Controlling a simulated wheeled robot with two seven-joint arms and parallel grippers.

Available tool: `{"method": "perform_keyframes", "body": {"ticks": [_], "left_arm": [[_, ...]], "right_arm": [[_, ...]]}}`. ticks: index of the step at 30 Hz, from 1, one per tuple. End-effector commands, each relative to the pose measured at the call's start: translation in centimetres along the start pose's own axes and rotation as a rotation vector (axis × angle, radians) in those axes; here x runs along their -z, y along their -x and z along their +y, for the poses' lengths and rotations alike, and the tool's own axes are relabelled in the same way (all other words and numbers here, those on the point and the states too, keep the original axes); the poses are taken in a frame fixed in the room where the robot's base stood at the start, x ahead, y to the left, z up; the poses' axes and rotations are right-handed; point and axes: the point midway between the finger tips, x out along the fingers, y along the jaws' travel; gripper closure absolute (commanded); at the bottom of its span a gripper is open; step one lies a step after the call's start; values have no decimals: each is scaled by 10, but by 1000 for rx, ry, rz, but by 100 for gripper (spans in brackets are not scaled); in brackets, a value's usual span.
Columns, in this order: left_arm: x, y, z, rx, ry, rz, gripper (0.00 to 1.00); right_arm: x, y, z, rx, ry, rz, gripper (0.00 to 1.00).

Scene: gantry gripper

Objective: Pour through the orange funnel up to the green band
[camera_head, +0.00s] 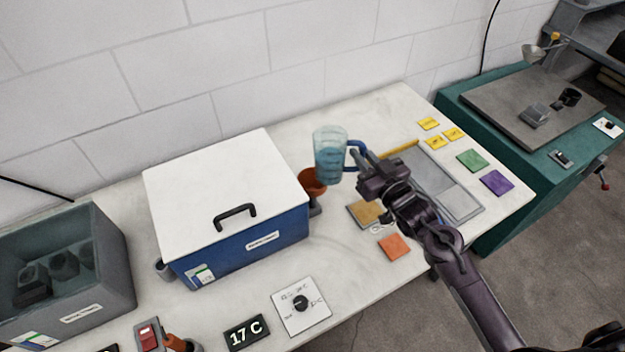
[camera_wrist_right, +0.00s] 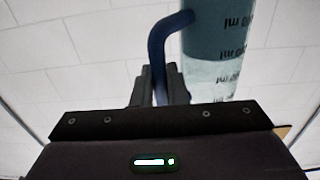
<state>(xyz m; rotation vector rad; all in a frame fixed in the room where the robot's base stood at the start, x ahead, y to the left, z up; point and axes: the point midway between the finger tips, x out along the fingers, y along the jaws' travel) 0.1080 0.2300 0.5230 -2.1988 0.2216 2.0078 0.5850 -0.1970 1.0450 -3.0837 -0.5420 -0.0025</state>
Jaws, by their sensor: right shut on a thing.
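My right gripper (camera_head: 366,172) is shut on the blue handle of a clear measuring jug (camera_head: 329,150). The jug is held up, close to upright, with bluish liquid in it. In the right wrist view, the fingers (camera_wrist_right: 160,88) close around the handle, and the jug (camera_wrist_right: 215,65) shows printed ml marks. A small grey part shows beneath the funnel; the vessel there is mostly hidden. No green band can be made out. My left gripper is not in view.
A blue box with a white lid (camera_head: 230,185) stands left of the funnel. A grey bin (camera_head: 108,262) is at far left. A grey tray (camera_head: 462,203) and coloured pads lie on the right. A dial plate (camera_head: 316,316) and a 17 C display (camera_head: 246,333) are in front.

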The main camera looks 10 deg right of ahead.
Motion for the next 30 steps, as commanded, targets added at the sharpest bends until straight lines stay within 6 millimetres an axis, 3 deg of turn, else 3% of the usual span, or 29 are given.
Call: {"method": "perform_keyframes", "body": {"ticks": [5,19,30], "left_arm": [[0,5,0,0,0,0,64],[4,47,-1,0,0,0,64],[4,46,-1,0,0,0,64]], "right_arm": [[6,0,0,0,1,3,100],[51,0,0,0,1,1,100],[51,0,0,0,1,1,100]]}}
